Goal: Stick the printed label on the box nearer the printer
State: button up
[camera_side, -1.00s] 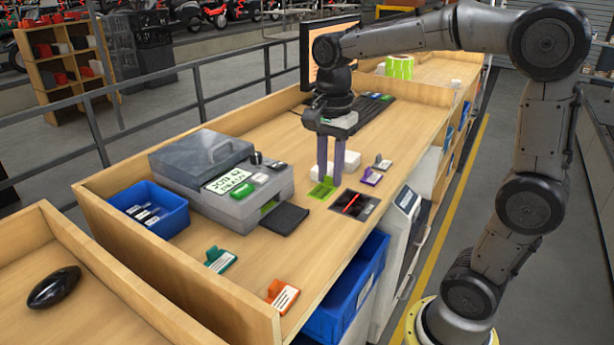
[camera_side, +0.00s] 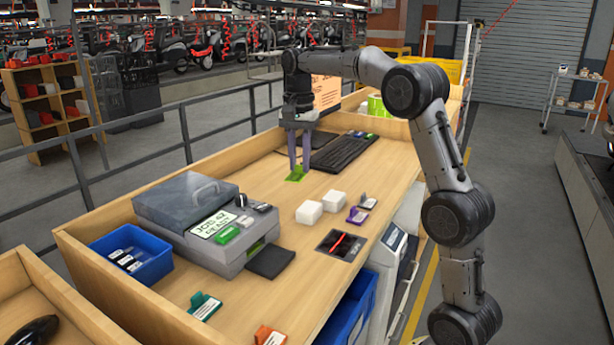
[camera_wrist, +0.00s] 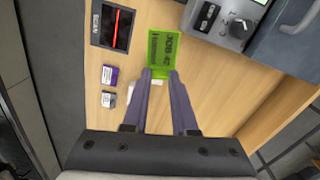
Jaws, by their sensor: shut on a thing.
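Two small white boxes stand side by side on the bench; the one nearer the printer (camera_side: 309,212) is left of the farther box (camera_side: 334,201). The grey printer (camera_side: 207,222) has a dark tray at its front and also shows in the wrist view (camera_wrist: 226,14). My gripper (camera_side: 299,168) is shut on a bright green label (camera_side: 295,175), beyond the boxes near the keyboard. In the wrist view, the label (camera_wrist: 162,48) reads "JOB 42" and sticks out past my fingertips (camera_wrist: 159,76). The boxes are mostly hidden behind my fingers there.
A dark scanner plate with a red line (camera_side: 338,244) lies in front of the boxes. Purple (camera_side: 357,215) and grey (camera_side: 367,201) tagged clips lie right of them. A keyboard (camera_side: 343,152) is behind. A blue bin (camera_side: 130,254) stands left of the printer. Bench space between printer and keyboard is clear.

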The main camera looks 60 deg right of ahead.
jog(key=m, duration=0.1)
send_over(314, 203)
notch_tip(314, 203, down, 5)
jog(key=shift+m, duration=0.3)
jog(key=shift+w+f, duration=0.1)
jog(key=shift+f, duration=3.3)
jog(key=shift+f, duration=0.65)
dwell(0.3)
jog(key=o, duration=1.2)
jog(key=shift+r, duration=0.1)
jog(key=shift+r, duration=0.1)
jog(key=shift+r, duration=3.45)
